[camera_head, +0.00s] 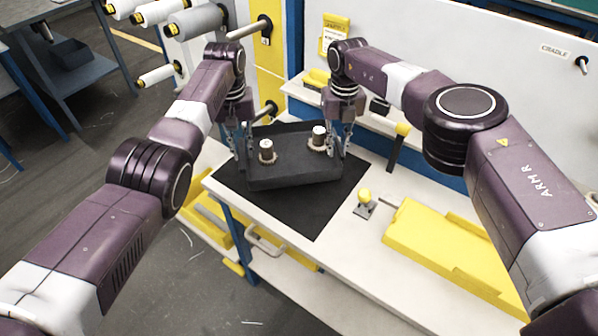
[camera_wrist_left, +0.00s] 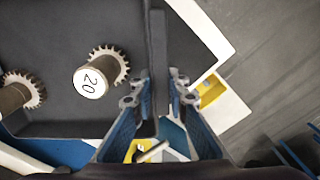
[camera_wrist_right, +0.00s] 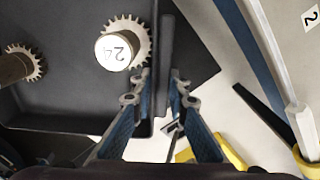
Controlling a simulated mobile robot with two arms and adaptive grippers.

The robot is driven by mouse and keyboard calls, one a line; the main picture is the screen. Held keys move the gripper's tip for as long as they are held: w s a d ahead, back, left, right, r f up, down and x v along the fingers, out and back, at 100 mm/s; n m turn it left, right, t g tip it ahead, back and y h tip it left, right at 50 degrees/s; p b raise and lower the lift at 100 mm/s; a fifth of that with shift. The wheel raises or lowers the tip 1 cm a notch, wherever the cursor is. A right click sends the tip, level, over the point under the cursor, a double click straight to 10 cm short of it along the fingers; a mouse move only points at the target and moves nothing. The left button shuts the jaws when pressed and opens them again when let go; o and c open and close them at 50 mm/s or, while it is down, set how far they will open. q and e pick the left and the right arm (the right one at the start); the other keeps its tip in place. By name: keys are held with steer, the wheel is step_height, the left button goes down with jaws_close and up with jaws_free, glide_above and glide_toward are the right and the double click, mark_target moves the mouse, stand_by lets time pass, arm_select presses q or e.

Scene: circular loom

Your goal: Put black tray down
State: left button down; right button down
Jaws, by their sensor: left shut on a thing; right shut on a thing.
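The black tray (camera_head: 295,182) is over the black mat (camera_head: 315,215) on the white bench; I cannot tell whether it touches the mat. Two gears with capped cylinders, a left one (camera_head: 267,152) and a right one (camera_head: 319,138), stand in it. My left gripper (camera_head: 241,152) is shut on the tray's left wall, and in the left wrist view the wall (camera_wrist_left: 158,45) runs between the fingers (camera_wrist_left: 158,100). My right gripper (camera_head: 347,140) is shut on the right wall, which also shows in the right wrist view (camera_wrist_right: 166,50) between the fingers (camera_wrist_right: 158,100). The caps read "20" and "24".
A yellow tray (camera_head: 430,240) lies on the bench at the right. A yellow-knobbed lever (camera_head: 364,201) and a yellow-topped black post (camera_head: 398,145) stand right of the mat. A metal handle (camera_head: 265,243) juts from the bench front. Rolls (camera_head: 195,22) hang at the back left.

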arm_select(q)
steer(key=shift+w, duration=0.15)
arm_select(e)
steer(key=shift+d+r, duration=0.1)
steer(key=shift+d, duration=0.45)
arm_select(q)
steer(key=shift+r, duration=0.1)
arm_select(e)
steer(key=shift+a, duration=0.1)
arm_select(q)
steer(key=shift+f, duration=0.2)
